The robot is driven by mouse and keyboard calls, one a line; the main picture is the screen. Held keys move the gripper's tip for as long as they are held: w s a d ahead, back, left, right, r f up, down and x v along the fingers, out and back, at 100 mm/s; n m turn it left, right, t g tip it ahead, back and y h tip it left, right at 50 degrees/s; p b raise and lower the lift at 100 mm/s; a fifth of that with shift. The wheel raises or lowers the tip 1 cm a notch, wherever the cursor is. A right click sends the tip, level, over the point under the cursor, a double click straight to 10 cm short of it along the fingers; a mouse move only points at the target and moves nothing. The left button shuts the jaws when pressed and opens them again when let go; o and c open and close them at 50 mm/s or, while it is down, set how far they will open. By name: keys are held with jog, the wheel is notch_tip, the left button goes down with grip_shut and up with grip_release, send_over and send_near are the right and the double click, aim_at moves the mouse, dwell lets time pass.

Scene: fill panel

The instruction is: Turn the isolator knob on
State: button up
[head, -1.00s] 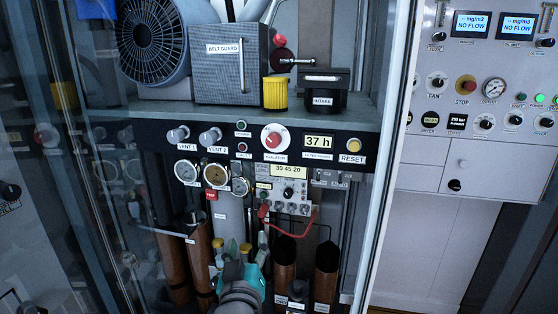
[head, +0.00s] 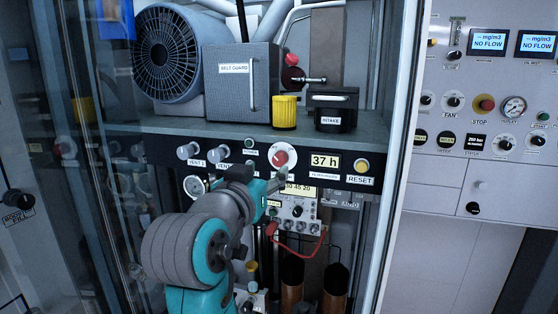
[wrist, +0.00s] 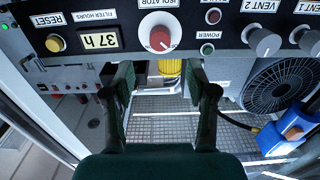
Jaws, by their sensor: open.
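The isolator knob is a red knob on a round white plate (head: 281,157), set in the black panel strip in the head view. It also shows in the wrist view, upside down, at the top middle (wrist: 160,38). Its pointing direction is too small to tell surely. My gripper (wrist: 162,78) is open and empty, its two dark fingers spread on either side below the knob in the wrist picture, apart from it. In the head view my arm covers the panel's lower part, and the gripper end is just below the knob, largely hidden.
The hour display (head: 325,161) and yellow RESET button (head: 361,166) are right of the knob. VENT knobs (head: 188,150) are to the left. A shelf above holds a yellow cup-like part (head: 285,111) and a black intake box (head: 332,110). A glass door frame (head: 398,160) stands at the right.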

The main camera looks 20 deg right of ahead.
aim_at(278, 159)
jog(key=x, duration=0.8)
jog(key=shift+w+d, duration=0.1)
jog(key=shift+c, duration=0.2)
grip_shut()
